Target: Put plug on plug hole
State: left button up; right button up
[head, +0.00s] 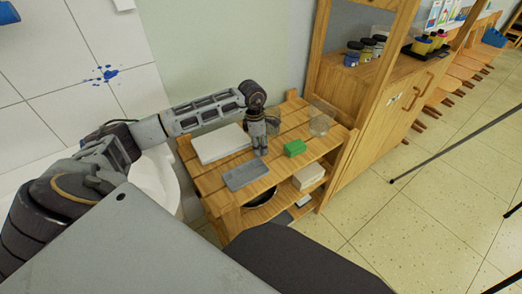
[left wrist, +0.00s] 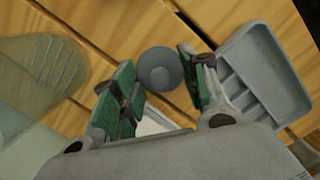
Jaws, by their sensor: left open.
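The plug, a small round grey disc (left wrist: 160,69), lies on the slatted wooden table top in the left wrist view. My left gripper (left wrist: 157,82) is open, with its green-padded fingers on either side of the plug; I cannot tell whether they touch it. In the head view my left gripper (head: 258,150) points down over the small wooden table (head: 225,182) and hides the plug. A white basin (head: 160,180) is partly visible at the left, behind my arm. No plug hole can be seen. My right gripper is not in view.
Near the gripper are a white slab (head: 220,143), a grey ribbed tray (head: 246,174), a green block (head: 295,148) and a clear glass jar (head: 321,122). A wooden cabinet (head: 375,105) stands at the right. The tiled floor (head: 440,190) there is mostly clear.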

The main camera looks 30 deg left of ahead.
pick_arm(q)
jog(key=shift+c, duration=0.2)
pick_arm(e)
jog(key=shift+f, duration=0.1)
pick_arm(q)
grip_shut()
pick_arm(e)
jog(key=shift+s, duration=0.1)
pick_arm(q)
jog(key=shift+r, duration=0.1)
jog(key=shift+r, duration=0.35)
notch_tip(320, 180, up, 8)
jog(key=shift+f+p, duration=0.15)
jog(key=shift+p, duration=0.75)
jog(key=shift+r, duration=0.75)
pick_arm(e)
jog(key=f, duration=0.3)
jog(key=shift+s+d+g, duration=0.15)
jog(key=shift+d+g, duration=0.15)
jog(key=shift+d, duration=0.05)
